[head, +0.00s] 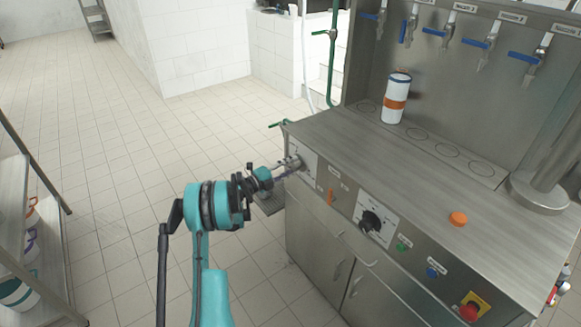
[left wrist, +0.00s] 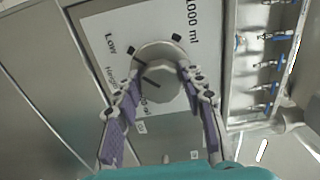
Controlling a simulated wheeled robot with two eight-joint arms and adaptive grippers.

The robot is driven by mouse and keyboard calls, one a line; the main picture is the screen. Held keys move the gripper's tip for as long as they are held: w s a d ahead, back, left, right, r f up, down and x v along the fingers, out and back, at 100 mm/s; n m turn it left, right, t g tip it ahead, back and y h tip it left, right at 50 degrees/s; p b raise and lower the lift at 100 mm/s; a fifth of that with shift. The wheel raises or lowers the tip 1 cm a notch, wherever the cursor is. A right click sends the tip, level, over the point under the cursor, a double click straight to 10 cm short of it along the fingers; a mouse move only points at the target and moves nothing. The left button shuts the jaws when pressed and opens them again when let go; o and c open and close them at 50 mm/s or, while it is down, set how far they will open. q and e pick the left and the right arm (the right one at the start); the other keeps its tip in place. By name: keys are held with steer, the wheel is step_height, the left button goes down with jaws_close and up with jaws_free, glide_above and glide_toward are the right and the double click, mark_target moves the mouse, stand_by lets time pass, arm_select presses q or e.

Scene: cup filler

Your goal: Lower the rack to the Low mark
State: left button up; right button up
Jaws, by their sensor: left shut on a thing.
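My left gripper (head: 284,168) is at the left end of the machine's front panel. In the left wrist view its purple-padded fingers (left wrist: 160,82) are shut on a round grey metal knob (left wrist: 158,60), one finger on each side. The knob also shows in the head view (head: 295,161). The white plate (left wrist: 100,32) behind it carries the words Low and High and a 1000 ml label, partly covered by knob and fingers. Dark square marks sit around the knob. I cannot tell which part is the rack. My right gripper is not in view.
Blue-handled taps (head: 440,32) line the back. A black dial (head: 371,221) and red button (head: 470,312) are on the front.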

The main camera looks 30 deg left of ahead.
arm_select(q)
steer(key=o, duration=1.2)
steer(key=shift+c, duration=0.2)
steer(key=v, duration=1.2)
steer(key=shift+f, duration=0.1)
